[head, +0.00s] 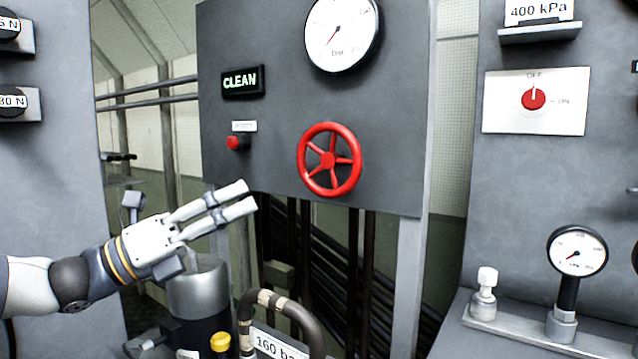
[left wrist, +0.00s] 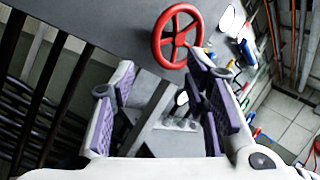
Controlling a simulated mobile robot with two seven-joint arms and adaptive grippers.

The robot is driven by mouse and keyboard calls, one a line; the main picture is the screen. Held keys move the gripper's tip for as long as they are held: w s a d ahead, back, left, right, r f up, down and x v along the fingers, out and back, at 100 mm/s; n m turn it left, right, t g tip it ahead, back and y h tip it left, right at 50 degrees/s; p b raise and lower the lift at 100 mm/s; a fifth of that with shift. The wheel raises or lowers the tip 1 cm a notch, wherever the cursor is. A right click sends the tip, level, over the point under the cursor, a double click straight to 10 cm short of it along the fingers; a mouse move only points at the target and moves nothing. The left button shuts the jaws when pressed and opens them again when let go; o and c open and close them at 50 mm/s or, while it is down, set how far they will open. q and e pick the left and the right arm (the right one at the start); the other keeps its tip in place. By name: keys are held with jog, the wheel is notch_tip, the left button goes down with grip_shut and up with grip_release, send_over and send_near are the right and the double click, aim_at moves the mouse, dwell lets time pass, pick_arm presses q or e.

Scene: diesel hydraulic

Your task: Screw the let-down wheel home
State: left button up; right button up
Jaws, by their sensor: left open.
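The red spoked let-down wheel (head: 328,160) is mounted on the grey panel (head: 400,150), below a round white gauge (head: 341,34). My left gripper (head: 252,197) is to the left of the wheel and a little lower, apart from it, with its fingers spread and empty. In the left wrist view the wheel (left wrist: 176,38) shows whole at the top, beyond the open fingers (left wrist: 168,95). How far the wheel is screwed in cannot be told. My right gripper is not in view.
A lit CLEAN sign (head: 242,82) and a red button (head: 237,142) are left of the wheel. A red rotary switch (head: 533,99) and a small gauge (head: 577,250) are at the right. A metal cylinder (head: 198,290) and a curved hose (head: 285,305) stand below my left gripper. Space before the wheel is clear.

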aim_at(307, 175)
pick_arm(q)
jog(key=x, duration=1.1)
jog(key=shift+s, duration=0.1)
jog(key=shift+c, duration=0.2)
grip_shut()
